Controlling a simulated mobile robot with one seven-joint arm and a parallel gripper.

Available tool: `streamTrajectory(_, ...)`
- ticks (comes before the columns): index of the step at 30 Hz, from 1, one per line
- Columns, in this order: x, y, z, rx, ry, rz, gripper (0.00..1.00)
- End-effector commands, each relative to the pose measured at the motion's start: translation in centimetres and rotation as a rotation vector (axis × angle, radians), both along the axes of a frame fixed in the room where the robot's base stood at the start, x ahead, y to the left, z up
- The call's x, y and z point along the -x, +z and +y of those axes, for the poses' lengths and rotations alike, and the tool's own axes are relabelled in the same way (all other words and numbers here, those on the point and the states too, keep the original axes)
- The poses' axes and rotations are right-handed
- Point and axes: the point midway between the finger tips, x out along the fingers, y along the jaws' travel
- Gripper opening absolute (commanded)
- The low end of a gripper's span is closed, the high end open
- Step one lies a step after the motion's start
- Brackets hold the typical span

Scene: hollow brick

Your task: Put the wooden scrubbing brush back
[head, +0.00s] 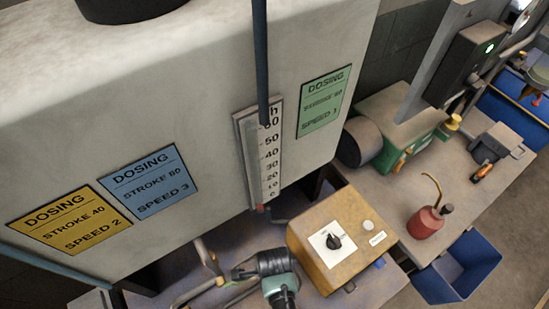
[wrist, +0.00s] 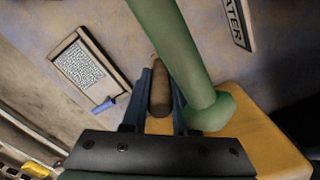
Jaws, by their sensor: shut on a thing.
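In the wrist view my gripper (wrist: 160,82) is shut on a brown, rounded wooden piece (wrist: 160,92), which looks like part of the scrubbing brush. Only this short piece shows between the two dark fingers; bristles and the rest of the brush are not visible. A thick green pipe (wrist: 172,45) with a round foot stands close beside the right finger. I cannot tell whether it touches. In the head view I cannot make out the gripper or the brush with certainty.
A yellow box (head: 325,240) with a black knob stands on the bench, near a red oil can (head: 426,221) and a blue bin (head: 460,268). A large pale tank (head: 200,80) fills the left. The wrist view shows a framed printed sheet (wrist: 82,68).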

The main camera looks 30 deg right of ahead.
Motion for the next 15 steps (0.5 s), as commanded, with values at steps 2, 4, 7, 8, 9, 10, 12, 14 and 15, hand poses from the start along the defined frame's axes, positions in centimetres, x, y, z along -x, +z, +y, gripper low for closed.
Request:
streamTrajectory(2, -0.03, -0.06, -0.02, 0.001, 0.0, -0.001, 0.0)
streamTrajectory(4, -0.03, -0.04, -0.02, 0.001, 0.0, -0.001, 0.0)
streamTrajectory(7, -0.02, -0.05, -0.02, 0.001, 0.0, -0.001, 0.0)
streamTrajectory(8, -0.02, -0.1, -0.02, 0.001, 0.0, -0.001, 0.0)
streamTrajectory(9, -0.02, -0.24, -0.01, 0.001, 0.0, -0.001, 0.0)
streamTrajectory(10, -0.02, -0.36, -0.02, 0.001, 0.0, -0.001, 0.0)
streamTrajectory(12, -0.02, -0.37, -0.02, 0.001, 0.0, -0.001, 0.32)
streamTrajectory(14, -0.02, -0.34, -0.01, 0.001, 0.0, -0.001, 0.43)
streamTrajectory(15, -0.02, -0.34, -0.01, 0.001, 0.0, -0.001, 0.5)
